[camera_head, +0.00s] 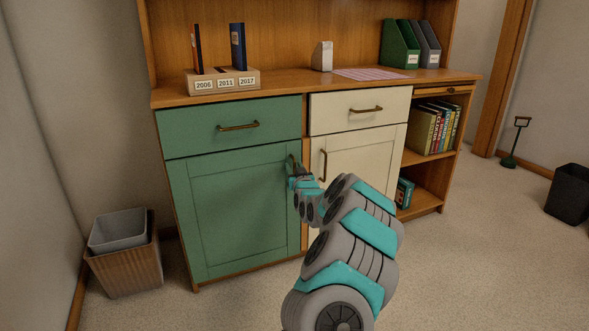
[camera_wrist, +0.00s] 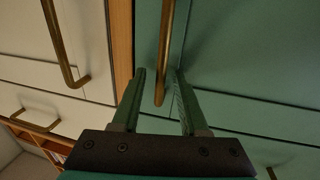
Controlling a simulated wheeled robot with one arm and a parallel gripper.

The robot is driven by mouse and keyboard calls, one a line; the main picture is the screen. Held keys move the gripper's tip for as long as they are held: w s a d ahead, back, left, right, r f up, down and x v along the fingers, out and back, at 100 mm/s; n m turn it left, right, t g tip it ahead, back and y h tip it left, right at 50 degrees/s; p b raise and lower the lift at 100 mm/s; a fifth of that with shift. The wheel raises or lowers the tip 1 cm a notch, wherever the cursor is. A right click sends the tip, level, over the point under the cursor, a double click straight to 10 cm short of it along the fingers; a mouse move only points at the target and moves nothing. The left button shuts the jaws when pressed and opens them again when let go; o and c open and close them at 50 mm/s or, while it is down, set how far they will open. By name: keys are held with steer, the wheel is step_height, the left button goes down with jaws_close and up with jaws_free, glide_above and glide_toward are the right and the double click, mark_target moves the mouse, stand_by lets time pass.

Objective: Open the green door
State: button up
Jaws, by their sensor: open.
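The green door (camera_head: 235,212) is the lower left front of the wooden cabinet and appears closed. It fills the upper right of the wrist view (camera_wrist: 250,50). Its upright brass handle (camera_wrist: 166,45) is near the door's edge beside the white door; in the head view my gripper partly hides it. My gripper (camera_wrist: 160,75) is open, with one finger on each side of the handle's end in the wrist view. I cannot tell whether either finger touches it. In the head view my gripper (camera_head: 297,175) is at the door's upper right corner.
A green drawer (camera_head: 230,125) is above the door. A white door (camera_head: 355,160) with its own brass handle (camera_wrist: 62,45) adjoins on the right. A wastebasket (camera_head: 125,255) stands on the floor left of the cabinet. The carpet directly before the green door looks clear.

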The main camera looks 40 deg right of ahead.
jaws_close()
stand_by(0.3)
stand_by(1.1)
